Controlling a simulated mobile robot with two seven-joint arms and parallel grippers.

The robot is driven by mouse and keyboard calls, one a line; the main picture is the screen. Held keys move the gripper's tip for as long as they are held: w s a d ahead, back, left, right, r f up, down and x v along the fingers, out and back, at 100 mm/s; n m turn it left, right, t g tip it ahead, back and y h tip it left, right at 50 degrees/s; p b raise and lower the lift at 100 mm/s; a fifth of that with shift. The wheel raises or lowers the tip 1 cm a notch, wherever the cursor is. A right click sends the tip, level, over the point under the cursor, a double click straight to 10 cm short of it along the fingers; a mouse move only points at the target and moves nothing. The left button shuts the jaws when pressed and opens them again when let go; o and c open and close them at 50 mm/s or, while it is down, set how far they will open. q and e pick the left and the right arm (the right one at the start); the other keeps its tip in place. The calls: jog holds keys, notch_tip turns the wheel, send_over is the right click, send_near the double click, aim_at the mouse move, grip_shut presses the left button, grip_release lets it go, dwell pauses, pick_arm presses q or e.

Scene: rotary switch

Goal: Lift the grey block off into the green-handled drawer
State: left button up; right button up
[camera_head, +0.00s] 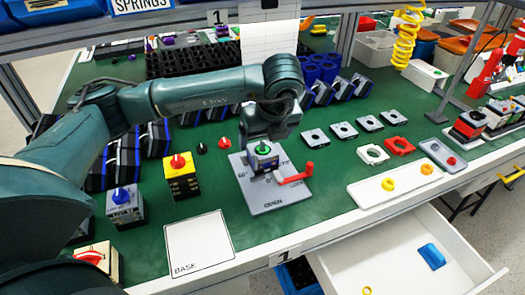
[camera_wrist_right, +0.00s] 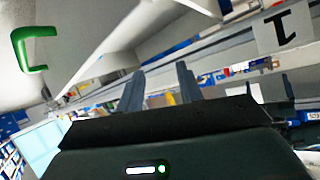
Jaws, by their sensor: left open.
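The grey block (camera_head: 263,163) with a green knob on top sits on a light grey plate (camera_head: 270,203) with a red crank handle (camera_head: 297,178). My left gripper (camera_head: 262,147) is directly over the block, pointing down, its fingers open and partly hidden by the wrist; I cannot tell whether they touch it. An open white drawer (camera_head: 455,275) is at the lower right; its front handle is out of the head view. A green handle (camera_wrist_right: 36,48) on a pale front shows in the right wrist view. My right gripper (camera_wrist_right: 160,85) is open and empty.
A yellow switch box (camera_head: 181,182) and a grey one with a blue knob (camera_head: 124,208) stand left of the plate. A white BASE card (camera_head: 200,245) lies in front. The drawer holds a blue part (camera_head: 432,257) and a yellow ring (camera_head: 367,291). A white tray (camera_head: 400,188) borders the right.

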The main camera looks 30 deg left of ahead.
aim_at(263, 151)
pick_arm(q)
jog(key=x, duration=0.5)
jog(key=shift+s+d+f, duration=0.1)
jog(key=shift+d, duration=0.15)
jog(key=shift+c, duration=0.4)
jog(key=c, duration=1.1)
